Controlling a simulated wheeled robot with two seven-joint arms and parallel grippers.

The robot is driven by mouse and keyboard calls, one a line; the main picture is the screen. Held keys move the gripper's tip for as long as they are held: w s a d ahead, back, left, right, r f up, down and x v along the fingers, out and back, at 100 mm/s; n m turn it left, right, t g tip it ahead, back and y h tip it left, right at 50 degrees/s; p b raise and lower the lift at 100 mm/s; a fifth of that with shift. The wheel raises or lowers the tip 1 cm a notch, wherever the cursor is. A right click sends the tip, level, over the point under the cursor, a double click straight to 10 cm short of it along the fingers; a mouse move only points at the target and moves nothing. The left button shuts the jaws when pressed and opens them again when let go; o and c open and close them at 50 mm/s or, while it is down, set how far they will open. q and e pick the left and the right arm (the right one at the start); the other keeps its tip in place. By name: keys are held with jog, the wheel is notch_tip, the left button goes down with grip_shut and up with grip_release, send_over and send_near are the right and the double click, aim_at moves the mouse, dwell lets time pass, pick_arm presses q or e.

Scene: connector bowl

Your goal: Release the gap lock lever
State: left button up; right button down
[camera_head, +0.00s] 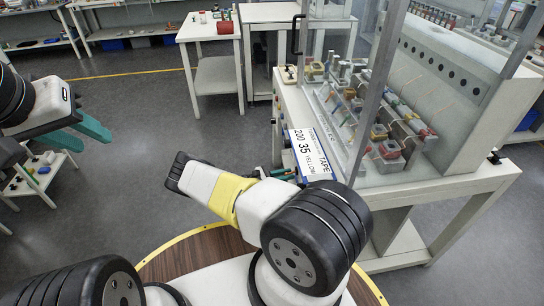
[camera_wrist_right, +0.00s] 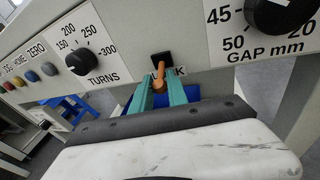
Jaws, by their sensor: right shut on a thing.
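The gap lock lever (camera_wrist_right: 158,70) is a small orange handle on a black square mount, on the pale front panel in the right wrist view. The word under it is partly hidden by my fingers. My right gripper (camera_wrist_right: 160,84) has its two teal fingers closed around the lever from either side. In the head view my right gripper (camera_head: 283,173) reaches the machine's front, and the lever is hidden there. My left gripper (camera_head: 93,141) hangs at the far left with its teal fingers apart and nothing between them.
The GAP mm knob (camera_wrist_right: 281,14) is right of the lever; the TURNS knob (camera_wrist_right: 81,62) and several coloured buttons (camera_wrist_right: 32,75) are left. A white side table (camera_head: 213,85) stands behind; open floor lies left.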

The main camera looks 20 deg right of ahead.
notch_tip(320, 180, up, 2)
jog(key=m+y, duration=0.1)
jog(key=y, duration=0.3)
jog(key=shift+a, duration=0.15)
jog(key=y, duration=0.2)
jog(key=r+y, duration=0.1)
jog(key=y, duration=0.1)
jog(key=r+t+y, duration=0.1)
jog(key=y, duration=0.1)
jog(key=shift+s+d+m, duration=0.1)
jog(key=shift+d+m, duration=0.2)
jog(key=shift+m, duration=0.1)
jog(key=c, duration=1.3)
grip_release()
jog(key=v, duration=0.7)
jog(key=shift+r, duration=0.4)
